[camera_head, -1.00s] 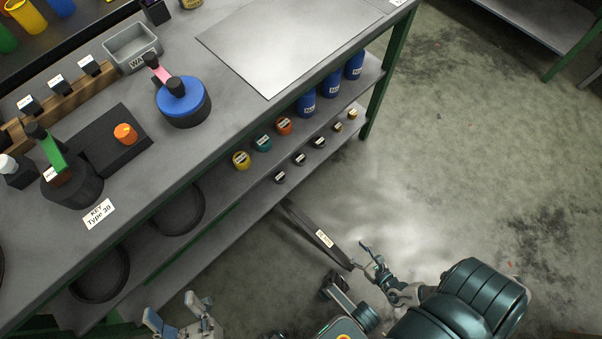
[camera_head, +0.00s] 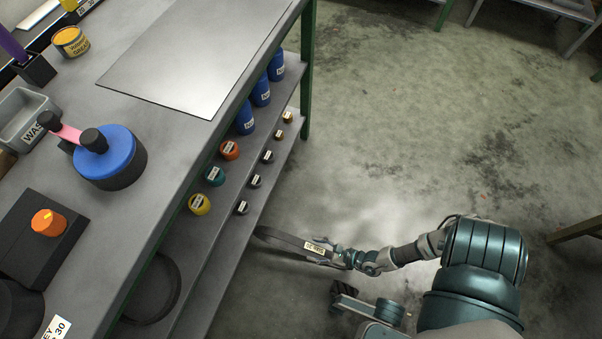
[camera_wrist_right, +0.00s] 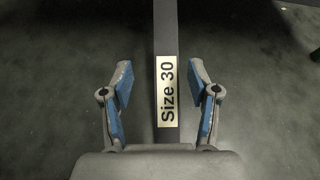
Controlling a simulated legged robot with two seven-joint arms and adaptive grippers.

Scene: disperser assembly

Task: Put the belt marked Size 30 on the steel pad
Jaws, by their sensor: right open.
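The dark belt (camera_head: 283,238) juts out past the lower shelf edge of the bench in the head view. Its pale label (camera_wrist_right: 167,92) reads Size 30 in the right wrist view. My right gripper (camera_head: 332,254) is at the labelled part of the belt. In the right wrist view its fingers (camera_wrist_right: 160,92) are open, one on each side of the belt, with gaps between. The steel pad (camera_head: 195,50) is a bare, flat grey sheet on the bench top. How the belt is supported is hidden.
The bench top (camera_head: 160,133) also holds a blue-topped round device (camera_head: 110,158), a black block with an orange knob (camera_head: 48,222), a grey bin (camera_head: 25,118) and a yellow tin (camera_head: 70,41). Several bottles and small labelled jars stand on the shelves. The floor at right is open.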

